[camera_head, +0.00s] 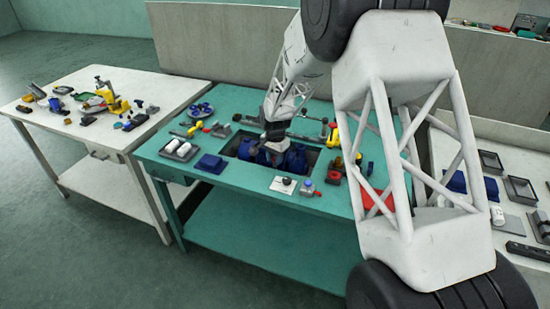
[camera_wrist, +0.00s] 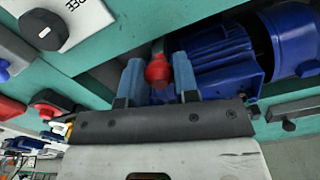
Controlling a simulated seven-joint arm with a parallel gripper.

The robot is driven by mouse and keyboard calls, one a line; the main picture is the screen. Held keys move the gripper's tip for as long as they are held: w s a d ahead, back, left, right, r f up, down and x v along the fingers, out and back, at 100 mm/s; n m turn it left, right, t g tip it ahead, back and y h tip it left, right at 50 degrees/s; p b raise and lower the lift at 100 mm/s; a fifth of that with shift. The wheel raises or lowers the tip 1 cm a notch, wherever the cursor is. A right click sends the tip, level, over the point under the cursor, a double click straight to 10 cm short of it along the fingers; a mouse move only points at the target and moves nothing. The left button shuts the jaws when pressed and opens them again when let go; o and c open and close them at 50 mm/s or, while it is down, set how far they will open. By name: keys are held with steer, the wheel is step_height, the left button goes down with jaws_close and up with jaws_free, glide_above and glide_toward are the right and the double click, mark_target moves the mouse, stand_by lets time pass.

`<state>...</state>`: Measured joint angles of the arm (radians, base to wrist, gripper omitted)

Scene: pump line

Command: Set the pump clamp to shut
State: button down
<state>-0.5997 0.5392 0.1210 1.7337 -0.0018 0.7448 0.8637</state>
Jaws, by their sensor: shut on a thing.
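The blue pump (camera_wrist: 215,60) sits in a recess of the green bench; in the head view its blue body (camera_head: 295,157) shows partly behind my arm. A lever with a round red knob (camera_wrist: 158,72), seemingly the pump clamp's handle, stands beside the pump. My gripper (camera_wrist: 158,64) has its two grey-blue fingers on either side of this lever, shut on it just about the knob. In the head view my gripper (camera_head: 273,143) is low over the recess, and the lever is hidden there. The lever's lower end and the clamp's jaw are hidden, so its setting cannot be told.
A white plate with a black knob (camera_head: 286,181) lies on the bench's front edge. Near it are a small grey box with a blue top (camera_head: 308,187) and a red-and-black fitting (camera_head: 334,173). A dark blue cloth (camera_head: 210,163) and a tray of white rolls (camera_head: 181,149) lie left.

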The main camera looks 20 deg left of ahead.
steer(key=shift+w, duration=1.75)
steer(key=c, duration=0.9)
jaws_free()
steer(key=shift+o, duration=0.2)
steer(key=shift+r, duration=0.15)
step_height(320, 180, up, 8)
steer(key=shift+f, duration=0.2)
